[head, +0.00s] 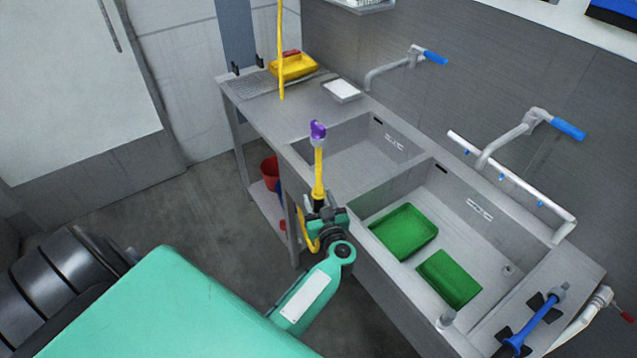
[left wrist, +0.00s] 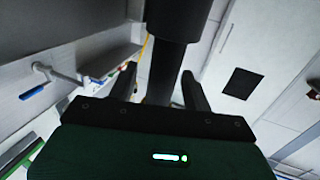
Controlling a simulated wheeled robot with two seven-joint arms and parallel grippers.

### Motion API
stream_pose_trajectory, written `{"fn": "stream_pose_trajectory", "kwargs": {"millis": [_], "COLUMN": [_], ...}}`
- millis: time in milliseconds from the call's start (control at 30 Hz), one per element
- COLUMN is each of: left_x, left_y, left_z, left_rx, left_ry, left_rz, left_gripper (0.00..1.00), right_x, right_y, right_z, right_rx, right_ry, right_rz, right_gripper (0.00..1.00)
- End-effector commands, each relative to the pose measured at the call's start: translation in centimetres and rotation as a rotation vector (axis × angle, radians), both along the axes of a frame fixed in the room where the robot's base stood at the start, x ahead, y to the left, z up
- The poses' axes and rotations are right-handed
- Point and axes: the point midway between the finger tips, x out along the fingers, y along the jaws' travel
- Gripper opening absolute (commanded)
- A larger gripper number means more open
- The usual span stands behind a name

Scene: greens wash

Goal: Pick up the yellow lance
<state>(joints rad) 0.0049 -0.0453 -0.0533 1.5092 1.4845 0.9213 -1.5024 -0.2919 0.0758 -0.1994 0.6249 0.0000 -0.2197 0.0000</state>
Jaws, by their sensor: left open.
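The yellow lance (head: 319,172), with a purple tip, stands roughly upright in front of the sink edge in the head view. Its lower part is hidden by my left gripper (head: 321,206). The left gripper is open at the lance's lower end. In the left wrist view, a thick dark shaft (left wrist: 172,45) runs between the open fingers (left wrist: 158,85), probably the lance's grip; whether they touch it I cannot tell. A yellow hose (head: 306,232) loops below the gripper. My right gripper is not in view.
A double sink (head: 335,158) holds green trays (head: 404,230) in its nearer basin. A blue lance (head: 537,322) lies on black holders at the right. A yellow caddy (head: 293,67) and a white tray (head: 342,90) stand on the counter's far end. Floor on the left is clear.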

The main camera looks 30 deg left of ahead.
Motion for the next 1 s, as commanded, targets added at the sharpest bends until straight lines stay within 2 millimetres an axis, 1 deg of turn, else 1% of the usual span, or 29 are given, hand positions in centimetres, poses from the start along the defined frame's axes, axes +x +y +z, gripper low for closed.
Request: {"fn": "stream_pose_trajectory", "kwargs": {"millis": [33, 67, 100, 167, 200, 233, 333, 600, 700, 767, 867, 1000], "left_x": [0.0, 0.0, 0.0, 0.0, 0.0, 0.0, 0.0, 0.0, 0.0, 0.0, -0.1, 0.0], "left_y": [0.0, 0.0, 0.0, 0.0, 0.0, 0.0, 0.0, 0.0, 0.0, -0.1, 0.0, 0.0], "left_z": [0.0, 0.0, 0.0, 0.0, 0.0, 0.0, 0.0, -0.1, 0.3, 0.9, 2.5, 5.6], "left_rx": [0.000, 0.000, 0.000, 0.000, 0.000, 0.000, 0.001, 0.000, -0.002, -0.003, -0.004, -0.004], "left_ry": [0.000, 0.000, 0.000, 0.000, 0.000, 0.000, 0.001, 0.001, 0.001, -0.001, -0.003, -0.005], "left_rz": [0.000, 0.000, 0.000, 0.000, 0.000, 0.000, 0.000, 0.000, 0.000, 0.000, 0.002, 0.001], "left_gripper": [0.50, 0.48, 0.40, 0.28, 0.20, 0.16, 0.16, 0.16, 0.16, 0.16, 0.16, 0.16], "right_x": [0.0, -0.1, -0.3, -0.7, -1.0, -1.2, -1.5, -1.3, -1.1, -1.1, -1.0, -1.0], "right_y": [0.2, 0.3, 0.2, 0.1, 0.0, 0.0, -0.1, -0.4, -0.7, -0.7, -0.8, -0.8], "right_z": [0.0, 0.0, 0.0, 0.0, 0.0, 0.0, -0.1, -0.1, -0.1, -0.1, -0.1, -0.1], "right_rx": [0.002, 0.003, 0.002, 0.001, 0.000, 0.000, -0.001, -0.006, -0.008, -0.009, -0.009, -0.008], "right_ry": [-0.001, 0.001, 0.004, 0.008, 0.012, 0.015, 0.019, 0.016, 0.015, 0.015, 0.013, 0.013], "right_rz": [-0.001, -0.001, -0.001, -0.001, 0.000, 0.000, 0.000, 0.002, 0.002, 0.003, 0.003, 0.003], "right_gripper": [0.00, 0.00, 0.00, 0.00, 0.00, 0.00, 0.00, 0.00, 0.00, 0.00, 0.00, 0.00]}}
